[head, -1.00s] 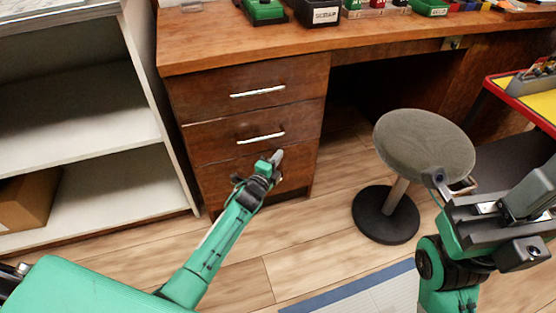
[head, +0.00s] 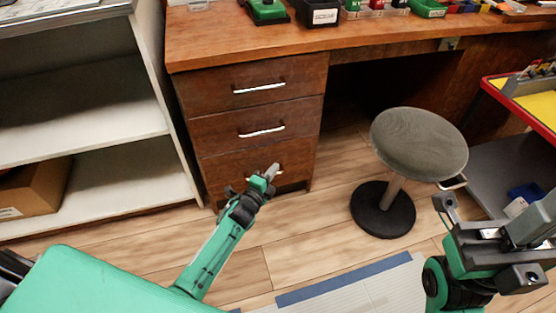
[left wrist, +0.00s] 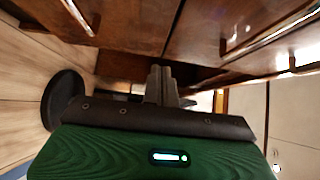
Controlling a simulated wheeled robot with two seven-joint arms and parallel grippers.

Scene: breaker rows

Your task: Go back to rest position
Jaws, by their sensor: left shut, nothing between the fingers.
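My left gripper (head: 271,172) is shut and empty in the head view, in front of the lowest drawer of the wooden desk. In the left wrist view its closed fingers (left wrist: 160,82) point toward the drawer fronts, with nothing between them. I cannot tell in the pictures whether it touches the drawer. My right gripper (head: 488,240) is at the right edge of the head view, partly cut off, and its finger opening is unclear. It appears in front of the lower part of the cart and to the right of the stool.
The desk drawers (head: 240,105) look closed. A round grey stool (head: 418,143) stands to their right. A red-rimmed yellow cart (head: 530,100) is at the far right. A white shelf unit (head: 100,125) holds a cardboard box (head: 35,188). Wooden floor shows between them.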

